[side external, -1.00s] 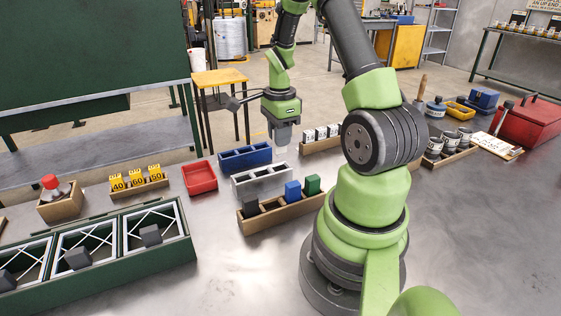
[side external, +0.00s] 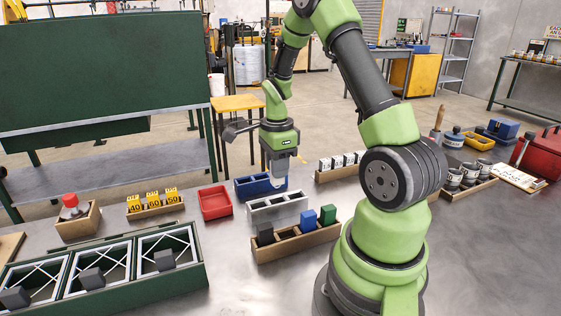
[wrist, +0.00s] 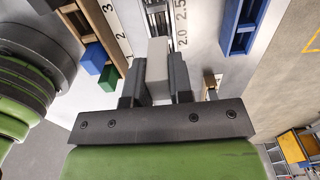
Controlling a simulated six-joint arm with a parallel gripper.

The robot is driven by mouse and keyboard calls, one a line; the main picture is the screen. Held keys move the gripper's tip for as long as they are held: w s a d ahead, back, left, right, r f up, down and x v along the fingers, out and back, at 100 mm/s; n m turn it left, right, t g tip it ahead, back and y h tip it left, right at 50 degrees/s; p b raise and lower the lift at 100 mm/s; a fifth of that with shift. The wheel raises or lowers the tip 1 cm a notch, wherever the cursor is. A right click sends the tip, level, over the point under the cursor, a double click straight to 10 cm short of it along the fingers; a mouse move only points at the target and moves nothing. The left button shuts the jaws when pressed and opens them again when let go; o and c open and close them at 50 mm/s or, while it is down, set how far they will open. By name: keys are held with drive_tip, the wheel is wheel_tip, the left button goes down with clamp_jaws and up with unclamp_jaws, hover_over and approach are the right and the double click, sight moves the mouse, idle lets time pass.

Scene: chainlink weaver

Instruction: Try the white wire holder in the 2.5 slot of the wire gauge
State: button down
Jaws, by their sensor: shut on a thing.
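My gripper (side external: 279,178) is shut on the white wire holder (wrist: 157,62), a pale upright block between the two dark fingers in the wrist view. The wire gauge (side external: 291,205) is a white rack with dark slots. I cannot tell whether the holder touches the gauge.
A wooden rack (side external: 300,244) in front holds black (side external: 265,233), blue (side external: 307,221) and green (side external: 328,214) holders, with an empty slot. A blue rack (side external: 246,190) stands close behind the gauge. A red tray (side external: 215,203) is to the left. Bare metal table lies in front.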

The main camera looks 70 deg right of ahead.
sight(277, 183)
drive_tip(key=shift+f, duration=2.75)
drive_tip(key=c, duration=0.9)
unclamp_jaws()
drive_tip(key=shift+r, duration=0.1)
wheel_tip(277, 183, up, 10)
drive_tip(key=shift+f, duration=0.1)
